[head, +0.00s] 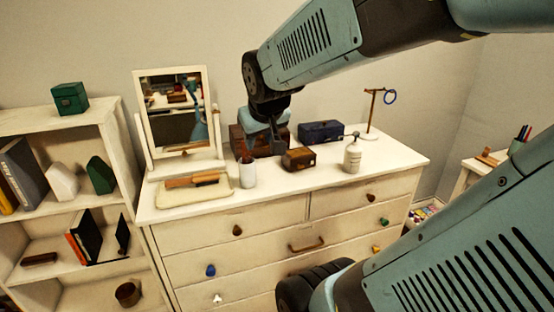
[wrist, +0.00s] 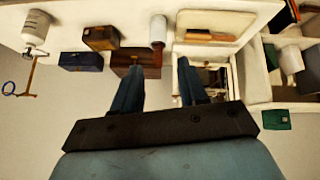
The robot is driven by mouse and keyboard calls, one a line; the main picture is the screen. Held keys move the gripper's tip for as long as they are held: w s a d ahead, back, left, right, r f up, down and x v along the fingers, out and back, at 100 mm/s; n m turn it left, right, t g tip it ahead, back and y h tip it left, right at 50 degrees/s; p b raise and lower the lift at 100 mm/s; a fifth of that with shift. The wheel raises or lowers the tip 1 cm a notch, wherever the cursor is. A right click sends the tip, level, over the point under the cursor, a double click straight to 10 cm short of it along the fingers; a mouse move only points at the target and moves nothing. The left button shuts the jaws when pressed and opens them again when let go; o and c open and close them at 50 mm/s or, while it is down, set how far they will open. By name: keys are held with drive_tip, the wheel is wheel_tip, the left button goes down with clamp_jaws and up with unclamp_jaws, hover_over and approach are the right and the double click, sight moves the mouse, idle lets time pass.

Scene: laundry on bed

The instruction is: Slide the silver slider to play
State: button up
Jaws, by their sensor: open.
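I cannot make out a silver slider in either view. A small wooden box (head: 299,159) with a dark front fitting sits on the dresser top, and it also shows in the wrist view (wrist: 101,38). A larger brown box (head: 240,139) stands behind it by the wall, partly hidden by my gripper (head: 274,143). In the wrist view this brown box (wrist: 137,58) is near the left finger. My gripper (wrist: 158,66) is open and empty, pointing down above the back of the dresser, left of the small box in the head view.
On the dresser (head: 220,210) are a blue box (head: 320,132), a white dispenser bottle (head: 352,156), a brass stand with a blue ring (head: 372,110), a white cup (head: 248,172), a tray with a brush (head: 195,187) and a mirror (head: 175,100). The front right top is clear.

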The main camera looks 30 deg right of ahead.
drive_tip(key=w+d+f+t+h, duration=0.2)
drive_tip(key=w+d+f, duration=0.2)
drive_tip(key=w+d, duration=0.5)
drive_tip(key=n+t+y, duration=0.1)
drive_tip(key=t, duration=0.3)
approach(312, 162)
drive_tip(key=a+r, duration=0.1)
drive_tip(key=w+a+r, duration=0.1)
drive_tip(key=a, duration=0.1)
drive_tip(key=shift+a+r, duration=0.1)
drive_tip(key=shift+a, duration=0.1)
drive_tip(key=s+d+f+m+t, duration=0.2)
drive_tip(key=s+d+f+t, duration=0.3)
drive_tip(key=s, duration=0.3)
drive_tip(key=shift+y, duration=0.3)
drive_tip(key=w, duration=0.9)
drive_tip(key=w+f, duration=0.1)
drive_tip(key=w, duration=0.3)
drive_tip(key=shift+w+d, duration=0.25)
drive_tip(key=shift+w, duration=0.1)
clamp_jaws()
